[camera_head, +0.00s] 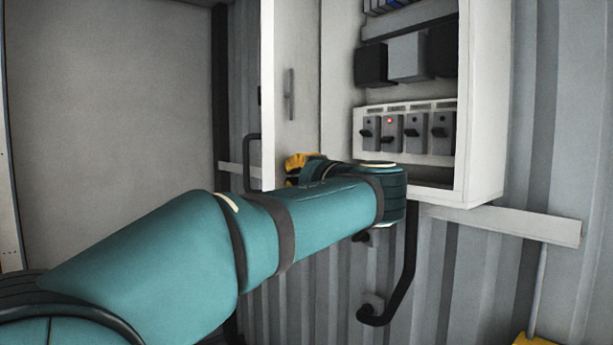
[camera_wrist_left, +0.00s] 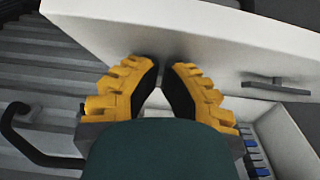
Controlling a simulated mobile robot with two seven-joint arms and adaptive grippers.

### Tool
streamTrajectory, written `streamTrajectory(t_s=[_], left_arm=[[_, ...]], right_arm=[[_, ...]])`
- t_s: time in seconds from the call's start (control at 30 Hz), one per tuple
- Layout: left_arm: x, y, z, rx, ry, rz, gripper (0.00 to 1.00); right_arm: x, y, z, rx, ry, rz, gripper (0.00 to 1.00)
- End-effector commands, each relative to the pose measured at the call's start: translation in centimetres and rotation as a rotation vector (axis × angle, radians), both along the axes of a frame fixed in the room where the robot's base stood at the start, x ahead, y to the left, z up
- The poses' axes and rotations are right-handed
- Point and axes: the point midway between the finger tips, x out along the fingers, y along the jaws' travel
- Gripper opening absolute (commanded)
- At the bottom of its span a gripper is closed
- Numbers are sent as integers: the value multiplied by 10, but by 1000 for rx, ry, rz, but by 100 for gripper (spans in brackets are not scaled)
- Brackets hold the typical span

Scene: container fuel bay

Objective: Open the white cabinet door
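The white cabinet (camera_head: 484,100) is on the corrugated wall, its front uncovered. Its white door (camera_head: 291,60) stands swung out to the left, with a grey handle (camera_head: 290,94) on the face in view. The door also shows in the left wrist view (camera_wrist_left: 215,45), with its handle (camera_wrist_left: 276,86). My left gripper (camera_head: 300,163), with yellow fingers, is at the door's lower part, mostly hidden behind my teal arm. In the left wrist view its fingertips (camera_wrist_left: 162,68) are close together against or just short of the door; contact is unclear. Nothing shows between them. My right gripper is not in view.
Inside the cabinet are several grey switches (camera_head: 418,133), one with a red light, and black and grey blocks (camera_head: 407,56). A black bar handle (camera_head: 405,270) is below the cabinet. A pale rail (camera_head: 510,223) runs along the wall.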

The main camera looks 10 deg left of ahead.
Motion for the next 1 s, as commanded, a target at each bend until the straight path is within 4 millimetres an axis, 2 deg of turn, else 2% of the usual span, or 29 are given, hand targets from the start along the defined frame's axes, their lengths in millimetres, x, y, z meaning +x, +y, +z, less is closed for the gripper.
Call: streamTrajectory(t_s=[0.3, 0.47, 0.67, 0.83, 1.0], left_arm=[[0, 1, 0, 0, 0, -1, 0], [-1, 10, -1, -2, -1, -18, 0], [-4, 43, -3, -5, -2, -84, 0], [-3, 85, -3, -5, -3, -178, 0], [2, 131, -1, -3, -2, -283, 0]], right_arm=[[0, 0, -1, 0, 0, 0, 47], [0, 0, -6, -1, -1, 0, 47], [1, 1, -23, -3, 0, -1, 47], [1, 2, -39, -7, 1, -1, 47], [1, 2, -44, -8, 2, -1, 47]])
